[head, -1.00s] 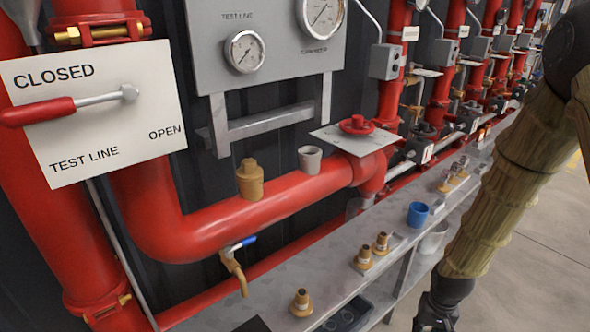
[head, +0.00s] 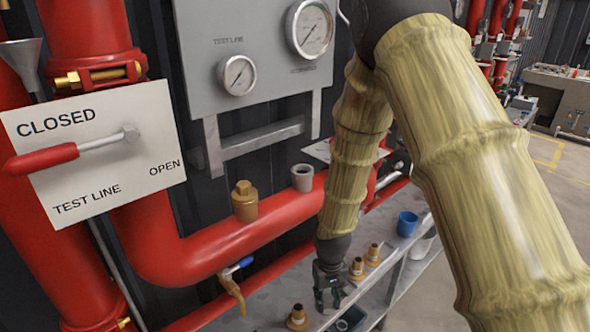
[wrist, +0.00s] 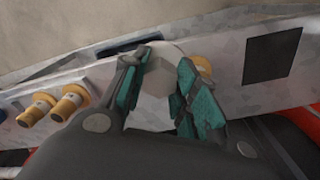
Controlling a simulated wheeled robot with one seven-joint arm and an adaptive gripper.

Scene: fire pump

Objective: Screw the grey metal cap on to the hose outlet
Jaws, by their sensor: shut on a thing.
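My gripper (head: 328,300) points down over the grey bench, in front of the red pipe. In the wrist view its teal-padded fingers (wrist: 165,95) are shut on a grey cap (wrist: 158,78) with a faceted top. I cannot make the cap out in the head view. On the red pipe stand a short grey open stub (head: 302,178), which looks like the hose outlet, and a stub with a brass cap (head: 245,200) to its left. The grey stub is bare. My gripper is below it and to its right in the picture, apart from it.
Brass fittings (head: 297,318) stand on the bench (head: 275,310) close to my gripper; two more (wrist: 55,106) show in the wrist view. A blue cup (head: 407,223) stands further along. A small tap with a blue handle (head: 236,270) hangs below the red pipe (head: 210,238).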

